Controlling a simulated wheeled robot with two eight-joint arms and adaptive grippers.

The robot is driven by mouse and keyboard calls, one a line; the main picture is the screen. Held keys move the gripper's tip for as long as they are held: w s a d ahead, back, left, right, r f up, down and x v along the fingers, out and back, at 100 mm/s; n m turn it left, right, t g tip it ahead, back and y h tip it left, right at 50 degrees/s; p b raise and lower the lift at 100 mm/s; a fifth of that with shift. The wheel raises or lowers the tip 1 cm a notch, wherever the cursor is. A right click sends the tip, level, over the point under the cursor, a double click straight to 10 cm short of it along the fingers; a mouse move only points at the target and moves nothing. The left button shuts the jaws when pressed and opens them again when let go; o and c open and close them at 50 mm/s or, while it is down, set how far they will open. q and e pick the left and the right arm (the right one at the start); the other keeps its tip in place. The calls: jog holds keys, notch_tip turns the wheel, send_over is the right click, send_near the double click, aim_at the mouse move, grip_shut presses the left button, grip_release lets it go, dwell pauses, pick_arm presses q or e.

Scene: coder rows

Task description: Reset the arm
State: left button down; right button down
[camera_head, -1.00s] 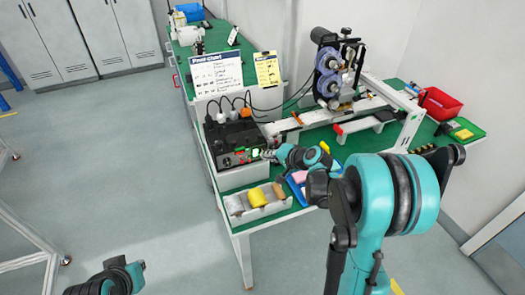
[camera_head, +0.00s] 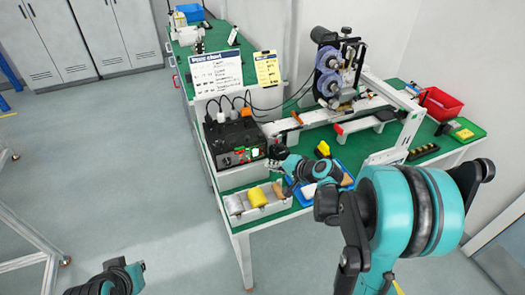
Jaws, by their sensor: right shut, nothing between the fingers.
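My right arm, teal and black, comes in from the lower right. Its gripper (camera_head: 275,160) is small and dark, shut and empty, close to the right front corner of the black control box (camera_head: 235,142), which has a lit green part on its front. I cannot tell whether they touch. Part of my left arm, teal and black, shows at the bottom left, but its gripper is out of view.
The green-topped table (camera_head: 232,182) carries a white bin (camera_head: 238,216) with yellow and white rolls, a blue tray (camera_head: 348,170) partly behind my arm, a coder machine (camera_head: 338,75) and a red basket (camera_head: 440,103).

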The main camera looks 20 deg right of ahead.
jog(key=shift+s+f, duration=0.1)
jog(key=shift+s, duration=0.3)
jog(key=s+a+r+n+g+h, duration=0.1)
jog(key=s+a+n, duration=0.3)
jog(key=s, duration=0.7)
jog(key=s+a+r+n+g+h, duration=0.2)
jog(key=s+n, duration=0.4)
jog(key=s, duration=0.6)
jog(key=shift+a+r+g+h, duration=0.3)
jog(key=shift+a+r+h, duration=0.35)
jog(key=shift+a, duration=0.5)
jog(key=shift+f, duration=0.1)
